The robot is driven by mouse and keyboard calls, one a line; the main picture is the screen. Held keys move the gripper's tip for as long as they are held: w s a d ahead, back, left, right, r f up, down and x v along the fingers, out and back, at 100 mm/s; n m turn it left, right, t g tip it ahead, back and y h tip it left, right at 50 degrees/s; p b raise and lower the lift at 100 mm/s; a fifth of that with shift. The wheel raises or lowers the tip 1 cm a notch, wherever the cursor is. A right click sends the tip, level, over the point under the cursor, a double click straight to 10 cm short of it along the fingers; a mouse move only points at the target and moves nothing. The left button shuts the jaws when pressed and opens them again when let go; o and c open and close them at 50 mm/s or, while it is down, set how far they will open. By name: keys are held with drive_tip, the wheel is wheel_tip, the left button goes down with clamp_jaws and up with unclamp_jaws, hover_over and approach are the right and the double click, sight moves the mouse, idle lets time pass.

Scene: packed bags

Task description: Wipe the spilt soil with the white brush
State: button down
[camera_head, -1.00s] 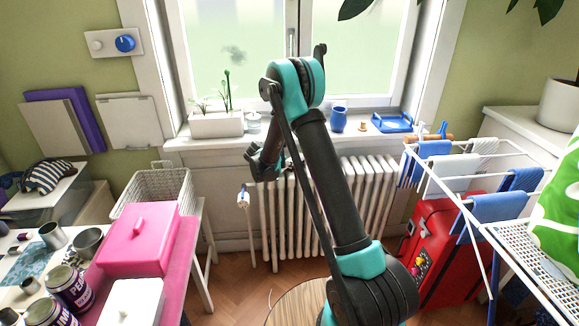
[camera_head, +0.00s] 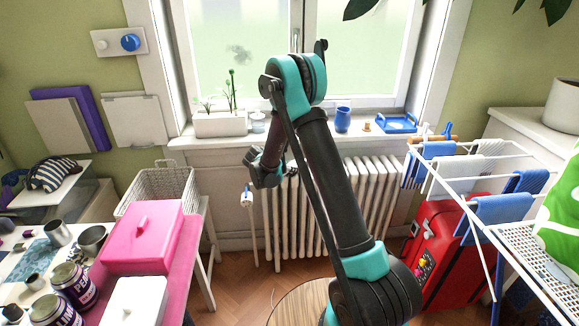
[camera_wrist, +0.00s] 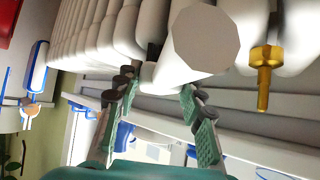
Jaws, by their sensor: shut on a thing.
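I cannot make out spilt soil in either view. A white planter box (camera_head: 220,124) with thin plants stands at the sill's left.
The radiator (camera_head: 335,205) is close to my gripper, with a brass valve (camera_wrist: 264,75) beside it. The windowsill (camera_head: 290,141) holds a blue mug (camera_head: 342,118) and a blue tray (camera_head: 399,123). A drying rack (camera_head: 515,150) is at right, a pink box (camera_head: 142,237) at left.

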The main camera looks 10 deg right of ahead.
drive_tip(key=shift+s+a+r, duration=0.1)
drive_tip(key=shift+s+a, duration=0.15)
drive_tip(key=shift+s, duration=0.4)
drive_tip(key=shift+s+a+f, duration=0.1)
drive_tip(key=shift+s+a, duration=0.2)
drive_tip(key=shift+s, duration=0.35)
drive_tip(key=shift+s+a+r, duration=0.1)
drive_tip(key=shift+s+a, duration=0.15)
drive_tip(key=shift+s, duration=0.4)
drive_tip(key=shift+w, duration=3.8)
wheel_tip(320, 180, up, 6)
drive_tip(key=shift+r, duration=0.15)
drive_tip(key=shift+r, duration=1.4)
